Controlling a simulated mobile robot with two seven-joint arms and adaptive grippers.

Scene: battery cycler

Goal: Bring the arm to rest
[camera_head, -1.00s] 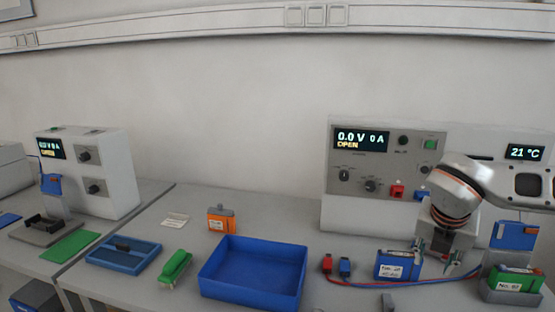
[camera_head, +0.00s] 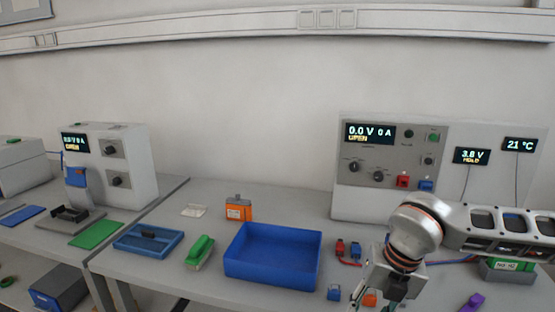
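My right arm comes in from the right, and its gripper (camera_head: 380,297) points down near the front edge of the bench. The fingertips run into the bottom edge of the picture, so I cannot tell how far apart they are or whether they hold anything. A small orange thing (camera_head: 370,299) shows beside the fingers. The green labelled battery (camera_head: 512,265) sits in its holder at the right, partly behind my arm. My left gripper is not in view.
The cycler (camera_head: 386,204) reads 0.0 V, 0 A, OPEN. A blue bin (camera_head: 270,274) stands left of my gripper. An orange battery (camera_head: 239,209), a green clamp-like thing (camera_head: 200,252) and a blue tray (camera_head: 148,259) lie further left. A purple thing (camera_head: 472,302) lies at the front right.

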